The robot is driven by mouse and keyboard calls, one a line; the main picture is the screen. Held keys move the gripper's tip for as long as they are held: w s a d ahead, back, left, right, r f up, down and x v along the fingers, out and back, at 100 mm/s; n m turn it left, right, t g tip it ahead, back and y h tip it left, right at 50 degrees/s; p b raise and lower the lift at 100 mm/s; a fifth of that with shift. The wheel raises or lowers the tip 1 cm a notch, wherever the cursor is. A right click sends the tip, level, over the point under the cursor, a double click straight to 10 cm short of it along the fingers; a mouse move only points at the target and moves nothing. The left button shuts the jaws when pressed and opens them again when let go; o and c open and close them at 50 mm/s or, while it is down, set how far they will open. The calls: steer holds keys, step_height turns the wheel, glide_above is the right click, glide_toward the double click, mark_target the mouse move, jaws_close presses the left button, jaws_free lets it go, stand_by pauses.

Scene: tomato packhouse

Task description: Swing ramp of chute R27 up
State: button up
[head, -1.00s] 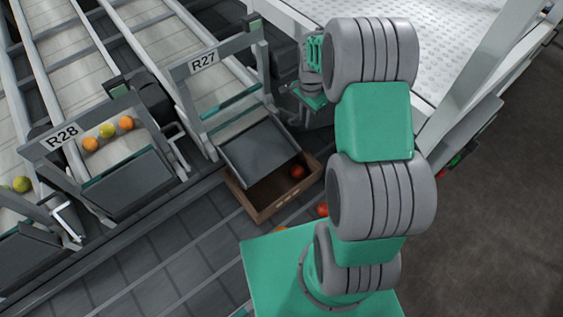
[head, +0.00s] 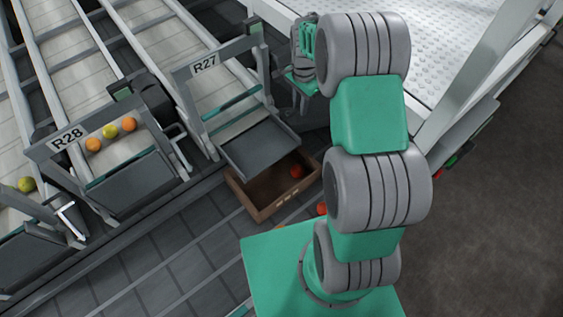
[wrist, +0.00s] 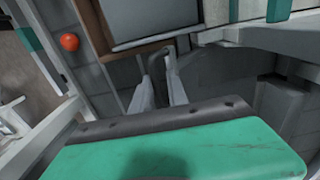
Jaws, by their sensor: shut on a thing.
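The ramp (head: 260,146) of chute R27 is a dark grey tray-like panel below the frame labelled R27 (head: 205,64). It is tilted outward, its front edge over a brown crate. It also shows at the top of the wrist view (wrist: 155,18). In the wrist view, my gripper (wrist: 159,92) has its two pale fingers closed around a dark grey handle (wrist: 160,60) beside the ramp's edge. In the head view my gripper (head: 303,100) is at the right of the ramp, and the grip itself is too small to make out.
The brown crate (head: 262,212) holds a red tomato (head: 296,171). Chute R28 (head: 68,138) on the left has its dark ramp (head: 130,187) standing steeply, with several fruits behind it. A white dimpled conveyor (head: 450,45) lies to the right.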

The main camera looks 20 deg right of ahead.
steer(key=shift+w+a, duration=0.1)
steer(key=shift+w, duration=0.1)
steer(key=shift+w+a+r+p, duration=0.15)
steer(key=shift+w+a+r, duration=0.15)
steer(key=shift+w+r, duration=0.25)
steer(key=shift+w+a+r+p, duration=0.15)
steer(key=shift+w+a+r, duration=0.15)
steer(key=shift+w, duration=0.4)
steer(key=shift+w+a+r, duration=0.25)
steer(key=shift+w+r, duration=0.05)
steer(key=shift+w, duration=0.4)
steer(key=shift+w+a+r, duration=0.25)
steer(key=shift+w+r, duration=0.05)
steer(key=shift+w, duration=0.5)
steer(key=shift+w+a+r, duration=0.1)
steer(key=shift+w+a, duration=0.2)
steer(key=shift+w, duration=0.4)
steer(key=shift+w+a+r, duration=0.1)
steer(key=shift+w+a, duration=0.2)
steer(key=shift+w, duration=0.4)
